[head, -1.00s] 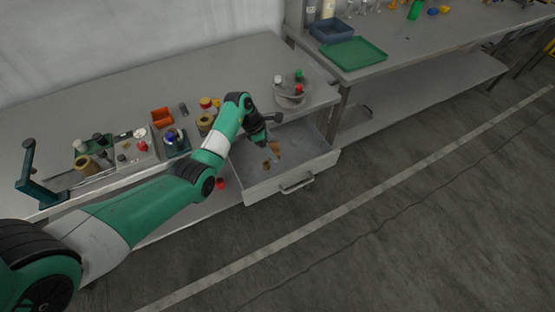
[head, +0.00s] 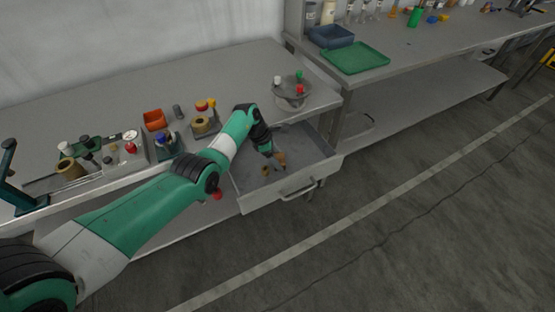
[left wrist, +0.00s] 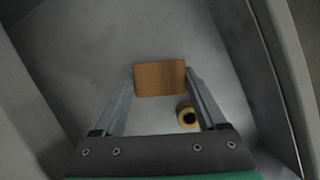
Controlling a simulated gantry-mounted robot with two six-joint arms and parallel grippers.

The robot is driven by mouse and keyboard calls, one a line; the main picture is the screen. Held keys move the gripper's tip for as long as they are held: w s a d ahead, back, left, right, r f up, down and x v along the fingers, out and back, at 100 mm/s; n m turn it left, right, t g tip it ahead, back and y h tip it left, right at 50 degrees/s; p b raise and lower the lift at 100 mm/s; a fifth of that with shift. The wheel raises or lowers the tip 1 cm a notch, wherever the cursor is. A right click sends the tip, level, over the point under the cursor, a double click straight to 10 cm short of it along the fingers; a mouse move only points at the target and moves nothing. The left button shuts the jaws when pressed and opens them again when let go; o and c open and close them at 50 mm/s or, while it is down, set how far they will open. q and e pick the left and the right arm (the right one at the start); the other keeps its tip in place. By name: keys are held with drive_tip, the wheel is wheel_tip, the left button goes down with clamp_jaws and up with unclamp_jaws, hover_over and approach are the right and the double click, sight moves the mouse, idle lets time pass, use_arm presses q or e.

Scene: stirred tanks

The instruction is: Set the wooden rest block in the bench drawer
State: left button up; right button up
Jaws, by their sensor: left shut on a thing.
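The wooden rest block (left wrist: 160,78) is a plain light-brown piece held between the fingertips of my left gripper (left wrist: 160,88) in the left wrist view. In the head view the block (head: 281,158) and my left gripper (head: 277,155) are inside the outline of the open bench drawer (head: 247,197). The drawer's grey floor shows below the block. I cannot tell whether the block touches it. My right gripper is not in view.
A small tan ring-shaped item (left wrist: 187,115) lies in the drawer close to the block; the rest of the floor looks mostly clear.

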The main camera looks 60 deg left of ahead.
use_arm(q)
drive_tip(key=o, duration=1.3)
drive_tip(key=shift+f, duration=0.15)
drive_tip(key=shift+r+p, duration=0.3)
drive_tip(key=shift+r, duration=0.05)
drive_tip(key=p+v, duration=0.7)
drive_tip(key=v, duration=0.4)
drive_tip(key=shift+s+r, duration=0.2)
drive_tip(key=shift+r, duration=0.15)
